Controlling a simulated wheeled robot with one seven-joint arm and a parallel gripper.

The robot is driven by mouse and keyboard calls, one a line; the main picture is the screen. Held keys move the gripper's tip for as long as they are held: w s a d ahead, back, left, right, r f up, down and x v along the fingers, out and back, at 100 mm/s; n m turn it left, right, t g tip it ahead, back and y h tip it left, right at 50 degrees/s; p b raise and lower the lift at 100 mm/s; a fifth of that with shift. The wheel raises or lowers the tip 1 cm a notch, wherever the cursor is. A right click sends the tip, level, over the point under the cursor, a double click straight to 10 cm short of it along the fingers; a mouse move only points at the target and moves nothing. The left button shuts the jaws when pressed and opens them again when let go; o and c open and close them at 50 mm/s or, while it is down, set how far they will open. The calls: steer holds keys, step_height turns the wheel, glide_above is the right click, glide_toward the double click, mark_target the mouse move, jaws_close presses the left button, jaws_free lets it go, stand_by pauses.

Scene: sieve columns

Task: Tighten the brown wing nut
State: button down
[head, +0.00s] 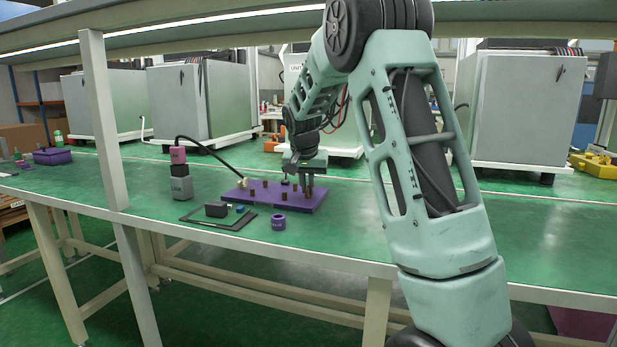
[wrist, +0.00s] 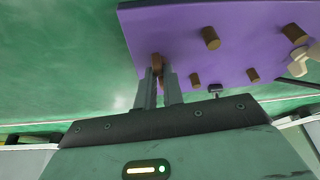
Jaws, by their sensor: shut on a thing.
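The brown wing nut (wrist: 157,61) sits at one edge of the purple board in the wrist view. My gripper (wrist: 159,75) is shut on it, with a fingertip on each side. The fingers hide part of the nut, and whatever it sits on is hidden. In the head view my gripper (head: 306,192) points down at the right part of the purple board (head: 290,205). The nut cannot be made out there.
Several brown pegs (wrist: 211,38) stand on the board near my fingers. A cream winged piece (wrist: 299,60) is at the board's far right. A black tray (head: 232,224), a purple ring (head: 278,222) and a grey block with a cable (head: 182,187) stand on the green bench.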

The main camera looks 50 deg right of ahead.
steer(key=shift+m+p, duration=0.35)
steer(key=shift+m, duration=0.25)
steer(key=c, duration=1.5)
jaws_free()
steer(key=shift+r, duration=0.1)
steer(key=p+v, duration=0.1)
steer(key=v, duration=0.3)
steer(key=p+v, duration=0.1)
steer(key=v, duration=0.3)
steer(key=p+v, duration=0.1)
steer(key=v, duration=0.2)
steer(key=shift+w+a+r, duration=0.15)
steer(key=shift+a+r, duration=0.15)
steer(key=shift+r, duration=0.05)
